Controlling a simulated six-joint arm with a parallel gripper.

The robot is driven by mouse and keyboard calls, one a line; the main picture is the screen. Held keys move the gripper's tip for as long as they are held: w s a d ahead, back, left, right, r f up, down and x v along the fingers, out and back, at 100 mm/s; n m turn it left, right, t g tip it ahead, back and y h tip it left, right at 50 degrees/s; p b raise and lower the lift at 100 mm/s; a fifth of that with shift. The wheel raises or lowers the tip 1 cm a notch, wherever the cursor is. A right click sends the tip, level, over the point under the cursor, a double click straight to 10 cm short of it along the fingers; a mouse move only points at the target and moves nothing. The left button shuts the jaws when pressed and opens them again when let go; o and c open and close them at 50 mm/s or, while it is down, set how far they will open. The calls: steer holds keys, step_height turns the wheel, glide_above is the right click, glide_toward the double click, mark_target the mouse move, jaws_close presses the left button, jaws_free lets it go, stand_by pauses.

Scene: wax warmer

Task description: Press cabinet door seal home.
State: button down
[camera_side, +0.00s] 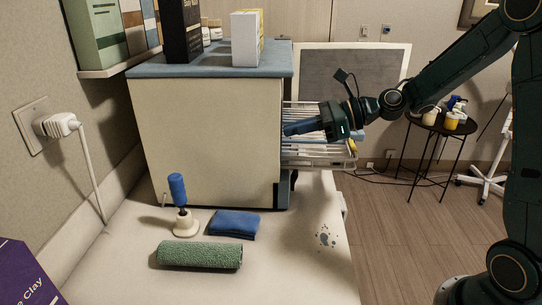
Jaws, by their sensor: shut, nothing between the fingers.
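The cabinet (205,135) is a cream box with a blue-grey top, standing on a pale counter. Its front faces right and is seen edge-on. A grey panel with a pale rim (355,75) stands out to the right behind the front; it looks like the open door, but I cannot be sure. The seal cannot be made out. My gripper (288,129) is shut and empty, pointing left at the cabinet's front edge, over the wire racks (310,152). I cannot tell whether its fingertips touch anything.
A blue-handled tool on a white base (181,222), a folded blue cloth (234,225) and a green rolled towel (200,254) lie on the counter (290,270). Boxes (247,38) stand on the cabinet. A black side table (440,126) stands right. A plug (55,124) is on the wall.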

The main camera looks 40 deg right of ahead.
steer(key=shift+d, duration=0.1)
steer(key=shift+s+d, duration=1.7)
steer(key=shift+s, duration=0.1)
steer(key=shift+d, duration=0.1)
steer(key=v, duration=0.7)
steer(key=shift+s, duration=0.2)
steer(key=shift+r, duration=0.1)
